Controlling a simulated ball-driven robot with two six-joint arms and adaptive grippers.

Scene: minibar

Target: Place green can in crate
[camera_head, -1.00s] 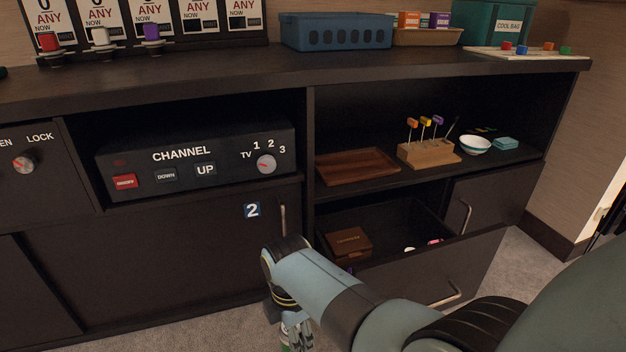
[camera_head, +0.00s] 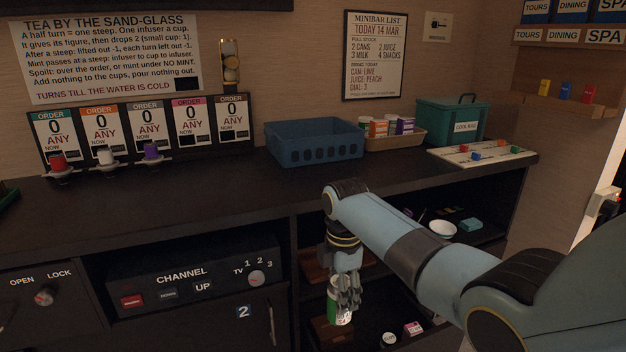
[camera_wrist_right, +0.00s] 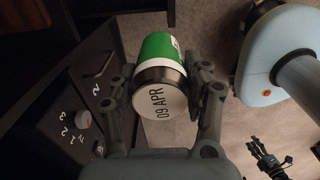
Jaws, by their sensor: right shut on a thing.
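The green can (camera_head: 339,306) has a green and white side, and its end reads "09 APR" in the right wrist view (camera_wrist_right: 160,100). My right gripper (camera_head: 347,300) is shut on it, with one finger on each side, and points down in front of the cabinet. The blue crate (camera_head: 315,148), with slots in its front wall, stands on the counter above and behind the gripper. Its inside is mostly hidden. A small dark gripper, seemingly my left one (camera_wrist_right: 268,162), shows low in the right wrist view; its jaw state is unclear.
A tan tray (camera_head: 402,139) of small cartons and a teal cool bag (camera_head: 452,120) stand right of the crate. A board with colored pegs (camera_head: 484,153) lies further right. Order dispensers (camera_head: 145,132) stand left. An open drawer and shelf are below the counter edge.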

